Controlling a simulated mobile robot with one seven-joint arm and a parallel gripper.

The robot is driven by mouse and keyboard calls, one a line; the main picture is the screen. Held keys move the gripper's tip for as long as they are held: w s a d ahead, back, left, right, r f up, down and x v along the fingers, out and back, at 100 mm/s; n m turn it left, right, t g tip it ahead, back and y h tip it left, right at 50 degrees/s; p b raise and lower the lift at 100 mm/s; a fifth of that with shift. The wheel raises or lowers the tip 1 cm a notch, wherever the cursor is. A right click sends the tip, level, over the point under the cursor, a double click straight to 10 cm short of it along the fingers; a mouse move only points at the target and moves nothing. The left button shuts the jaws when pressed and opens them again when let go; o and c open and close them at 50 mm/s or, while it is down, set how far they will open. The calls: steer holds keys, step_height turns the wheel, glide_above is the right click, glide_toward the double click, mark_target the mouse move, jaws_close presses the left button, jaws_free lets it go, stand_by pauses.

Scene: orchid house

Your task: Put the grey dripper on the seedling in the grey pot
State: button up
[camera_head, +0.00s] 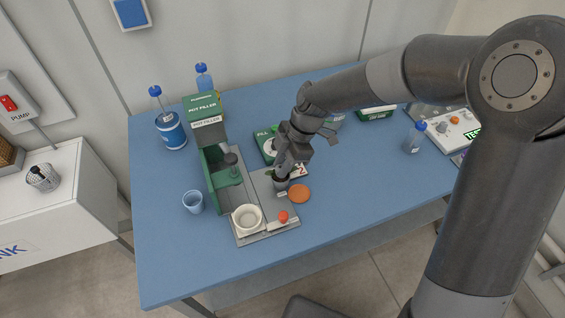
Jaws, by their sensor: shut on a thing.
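A small grey pot (281,185) with a green seedling (270,173) stands on the grey base plate at the middle of the blue table. A small label shows low on its front. My gripper (282,171) points down right over this pot, with its fingertips at the seedling. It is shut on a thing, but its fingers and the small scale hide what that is. I cannot make out the grey dripper apart from the gripper. I cannot tell whether the fingers touch the pot.
A green pot filler (210,170) stands left of the pot. The table's front right is clear.

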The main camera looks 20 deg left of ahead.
steer(key=shift+f, duration=0.1)
steer(key=o, duration=1)
steer(key=shift+c, duration=0.2)
steer(key=v, duration=1.2)
steer(key=shift+d, duration=0.1)
